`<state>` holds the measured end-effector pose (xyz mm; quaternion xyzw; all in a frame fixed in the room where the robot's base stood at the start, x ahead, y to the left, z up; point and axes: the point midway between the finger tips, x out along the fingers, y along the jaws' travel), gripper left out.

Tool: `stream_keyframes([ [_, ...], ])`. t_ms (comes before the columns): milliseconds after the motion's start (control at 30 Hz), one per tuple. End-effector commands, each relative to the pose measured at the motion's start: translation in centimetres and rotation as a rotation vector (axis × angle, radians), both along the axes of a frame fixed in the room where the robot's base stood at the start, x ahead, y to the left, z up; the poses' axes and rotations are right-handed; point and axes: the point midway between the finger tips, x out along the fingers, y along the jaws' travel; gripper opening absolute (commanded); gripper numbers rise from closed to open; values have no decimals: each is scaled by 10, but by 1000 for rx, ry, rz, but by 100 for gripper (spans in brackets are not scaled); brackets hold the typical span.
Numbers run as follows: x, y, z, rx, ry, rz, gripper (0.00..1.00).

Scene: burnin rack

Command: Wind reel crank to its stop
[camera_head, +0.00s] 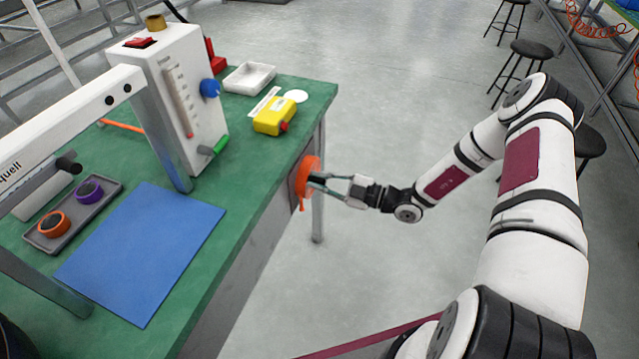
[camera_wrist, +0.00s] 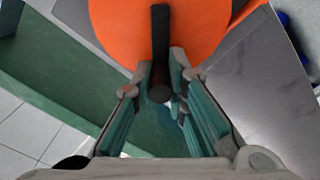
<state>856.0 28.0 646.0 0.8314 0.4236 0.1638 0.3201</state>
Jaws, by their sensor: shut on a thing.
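The orange reel (camera_head: 304,180) is mounted on the side of the green-topped bench, near its right corner. It fills the upper middle of the wrist view (camera_wrist: 125,25) as an orange disc. A dark crank arm (camera_wrist: 160,45) runs down across the disc and ends in a dark round handle (camera_wrist: 159,93). My gripper (camera_head: 316,181) reaches the reel from the right. In the wrist view its fingers (camera_wrist: 160,88) stand on both sides of the handle and are shut on it. The fingers partly hide the handle.
The green bench (camera_head: 270,150) carries a white instrument box (camera_head: 185,85), a yellow box (camera_head: 272,115), a white tray (camera_head: 249,78), a blue mat (camera_head: 145,250) and a grey tray (camera_head: 110,192) with two rings. Black stools (camera_head: 532,50) stand at the back right.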

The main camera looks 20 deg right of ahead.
Motion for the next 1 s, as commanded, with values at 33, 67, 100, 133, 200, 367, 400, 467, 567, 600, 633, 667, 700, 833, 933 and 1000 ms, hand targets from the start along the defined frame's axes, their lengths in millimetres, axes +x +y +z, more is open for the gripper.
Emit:
stream_keyframes([
  [33, 1, -3, -1, 5, 14, -5, 0],
  [67, 1, -4, -1, 11, 23, -5, 0],
  [100, 2, -4, 0, 17, 32, -5, 0],
  [133, 2, -4, 0, 20, 37, -6, 0],
  [200, 2, -4, 0, 29, 48, -6, 0],
  [367, 3, -5, 0, 36, 60, -5, 0],
  [400, 3, -5, 0, 37, 61, -5, 0],
  [467, 3, -5, 0, 37, 62, -6, 0],
  [567, 3, -5, 0, 37, 62, -6, 0],
  [600, 3, -5, 0, 37, 62, -6, 0],
  [633, 3, -5, 0, 36, 61, -6, 0],
  [667, 3, -5, 0, 36, 61, -6, 0],
  [700, 3, -5, 0, 36, 61, -6, 0],
  [833, 3, -5, 0, 37, 61, -5, 34],
  [933, 2, -4, 1, 38, 60, -4, 34],
  [1000, 2, -3, 1, 39, 60, -3, 34],
])
